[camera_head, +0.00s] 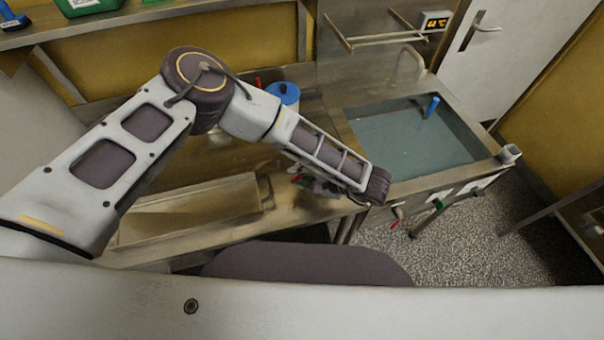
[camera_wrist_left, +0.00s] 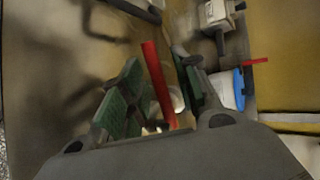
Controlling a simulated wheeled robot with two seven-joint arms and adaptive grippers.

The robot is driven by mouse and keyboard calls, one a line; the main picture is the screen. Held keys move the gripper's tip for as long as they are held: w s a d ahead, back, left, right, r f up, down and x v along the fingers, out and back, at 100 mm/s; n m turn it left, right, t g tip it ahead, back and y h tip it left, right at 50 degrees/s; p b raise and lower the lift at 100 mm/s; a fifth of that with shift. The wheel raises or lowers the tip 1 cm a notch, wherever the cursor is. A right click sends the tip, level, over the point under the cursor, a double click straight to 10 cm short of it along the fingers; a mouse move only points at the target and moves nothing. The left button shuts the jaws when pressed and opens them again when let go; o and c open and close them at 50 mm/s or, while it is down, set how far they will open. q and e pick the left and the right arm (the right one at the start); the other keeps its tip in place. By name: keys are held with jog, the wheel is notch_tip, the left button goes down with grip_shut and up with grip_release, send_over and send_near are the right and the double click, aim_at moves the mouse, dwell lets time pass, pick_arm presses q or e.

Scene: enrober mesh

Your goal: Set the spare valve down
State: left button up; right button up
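My left gripper (camera_wrist_left: 158,62) has green-padded fingers that lean in towards each other, partly closed. The spare valve shows between them as a long red lever (camera_wrist_left: 158,85), with a small pale round part (camera_wrist_left: 178,102) beside it; most of its body is hidden. The fingers appear to hold it, though the contact is not clear. In the head view my left forearm covers most of the gripper, and a bit of red and green (camera_head: 300,179) shows beside it, over the steel bench (camera_head: 312,209). My right gripper is not in view.
A blue-lidded white container (camera_head: 285,93) stands behind the forearm; it also shows in the left wrist view (camera_wrist_left: 239,88). A grey fitting (camera_wrist_left: 216,14) lies near it. A shallow steel tray (camera_head: 190,208) is at left, a water-filled sink (camera_head: 410,140) at right.

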pick_arm(q)
jog(key=shift+r, duration=0.1)
dwell(0.3)
jog(key=shift+d+r, duration=0.1)
jog(key=shift+d, duration=0.05)
jog(key=b+v, duration=0.2)
jog(key=v, duration=0.9)
jog(key=shift+s+d+r+b, duration=0.2)
jog(key=shift+d+r+b, duration=0.05)
jog(key=shift+b, duration=0.05)
dwell(1.0)
